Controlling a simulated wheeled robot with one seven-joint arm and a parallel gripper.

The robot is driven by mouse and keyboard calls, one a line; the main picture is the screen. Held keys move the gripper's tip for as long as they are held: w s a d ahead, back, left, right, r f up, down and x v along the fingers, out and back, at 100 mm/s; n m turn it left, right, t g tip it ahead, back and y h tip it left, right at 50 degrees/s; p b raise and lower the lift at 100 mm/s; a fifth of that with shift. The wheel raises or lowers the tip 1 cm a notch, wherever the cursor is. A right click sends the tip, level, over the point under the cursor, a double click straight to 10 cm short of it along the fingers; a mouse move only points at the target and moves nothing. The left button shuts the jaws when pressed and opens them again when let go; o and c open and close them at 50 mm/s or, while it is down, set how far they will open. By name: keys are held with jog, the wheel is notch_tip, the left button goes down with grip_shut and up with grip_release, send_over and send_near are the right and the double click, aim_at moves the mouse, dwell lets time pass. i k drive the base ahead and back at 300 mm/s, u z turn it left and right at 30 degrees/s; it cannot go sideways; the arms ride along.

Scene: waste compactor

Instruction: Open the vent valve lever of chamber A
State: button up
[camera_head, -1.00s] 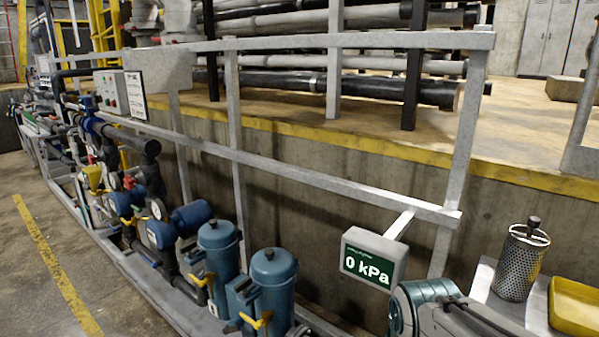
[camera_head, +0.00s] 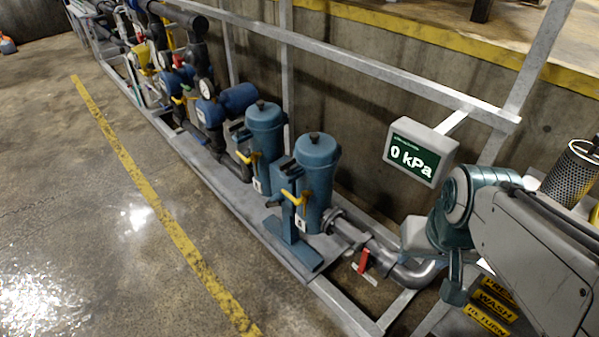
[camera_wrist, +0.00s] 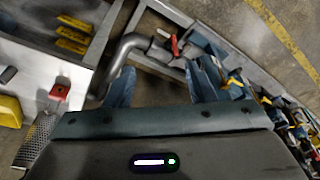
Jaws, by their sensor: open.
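Two blue upright canisters stand on the skid in the head view, the left one (camera_head: 265,145) and the nearer right one (camera_head: 315,175). Each carries a small yellow lever, one on the left canister (camera_head: 243,157) and one on the right canister (camera_head: 291,197). Their small labels are too blurred to read, so I cannot tell which is chamber A. A red lever (camera_head: 363,261) sits on the metal pipe right of the canisters and also shows in the wrist view (camera_wrist: 175,45). My gripper (camera_wrist: 166,78) is open and empty, with the pipe beyond its fingers.
A display reading 0 kPa (camera_head: 411,156) is fixed to the grey railing (camera_head: 400,85) above the pipe. Yellow labels (camera_head: 490,305) and a perforated metal cylinder (camera_head: 570,172) are at the right. The floor (camera_head: 100,220) left of the skid is clear.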

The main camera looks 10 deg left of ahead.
aim_at(298, 201)
jog(key=z, duration=0.1)
jog(key=k, duration=0.4)
jog(key=u, duration=1.45)
jog(key=i, duration=0.55)
jog(key=z, duration=0.8)
jog(key=i, duration=0.5)
jog(key=z, duration=0.55)
